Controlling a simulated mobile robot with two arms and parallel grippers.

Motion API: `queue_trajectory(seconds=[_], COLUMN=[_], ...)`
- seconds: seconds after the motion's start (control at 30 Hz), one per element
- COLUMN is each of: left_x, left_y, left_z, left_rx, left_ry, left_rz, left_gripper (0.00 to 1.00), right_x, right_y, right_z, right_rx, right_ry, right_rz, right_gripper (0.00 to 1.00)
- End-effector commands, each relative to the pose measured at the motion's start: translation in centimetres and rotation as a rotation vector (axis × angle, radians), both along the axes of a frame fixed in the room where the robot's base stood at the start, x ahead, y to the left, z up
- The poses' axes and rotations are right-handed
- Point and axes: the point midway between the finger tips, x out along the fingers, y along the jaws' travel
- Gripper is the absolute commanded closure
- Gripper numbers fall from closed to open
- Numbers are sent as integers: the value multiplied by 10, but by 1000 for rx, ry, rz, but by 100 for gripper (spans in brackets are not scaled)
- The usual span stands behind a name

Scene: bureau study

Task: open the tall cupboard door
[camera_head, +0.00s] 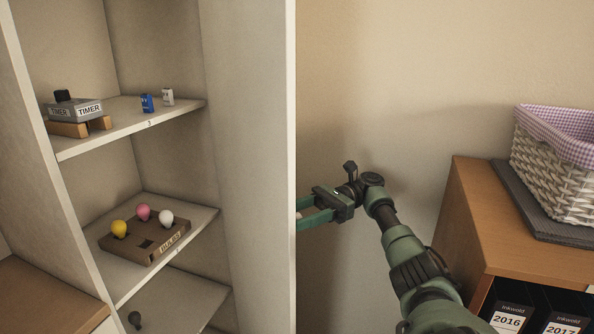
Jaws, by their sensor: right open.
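The tall cupboard (150,128) fills the left of the view, with its pale shelves and their contents exposed. Its door (258,150) stands open on the right side of the shelves, its inner face towards me. My right gripper (305,211) is just right of the door's free edge at mid height. Its two green fingers are apart and point left; their tips meet or pass behind the door edge, so I cannot tell whether they touch it. No handle shows. My left gripper is not in view.
Shelves hold a timer box (75,110), small blue and white items (147,103), and a cardboard tray (140,247) with coloured bulbs. At right, a wooden cabinet (470,215) carries a wicker basket (553,170) and holds black binders (510,318). A wooden surface (40,300) lies lower left.

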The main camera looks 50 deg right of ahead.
Motion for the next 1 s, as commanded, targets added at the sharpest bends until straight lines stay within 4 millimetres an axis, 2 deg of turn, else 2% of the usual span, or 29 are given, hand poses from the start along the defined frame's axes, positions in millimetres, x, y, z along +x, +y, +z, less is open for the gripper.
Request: queue_trajectory(seconds=[0.17,0.5,0.7,0.83,1.0], left_x=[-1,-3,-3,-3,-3], left_y=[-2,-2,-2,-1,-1], left_z=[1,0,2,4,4], left_rx=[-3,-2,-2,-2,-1], left_ry=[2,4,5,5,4], left_rz=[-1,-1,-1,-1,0], left_gripper=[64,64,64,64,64], right_x=[0,0,-1,0,0], right_y=[0,0,0,0,0], right_z=[36,122,165,182,190], right_rx=[-5,-3,-3,-1,-1], right_ry=[-7,-6,-4,-3,1], right_rz=[0,0,0,1,1], right_gripper=[49,49,49,49,49])
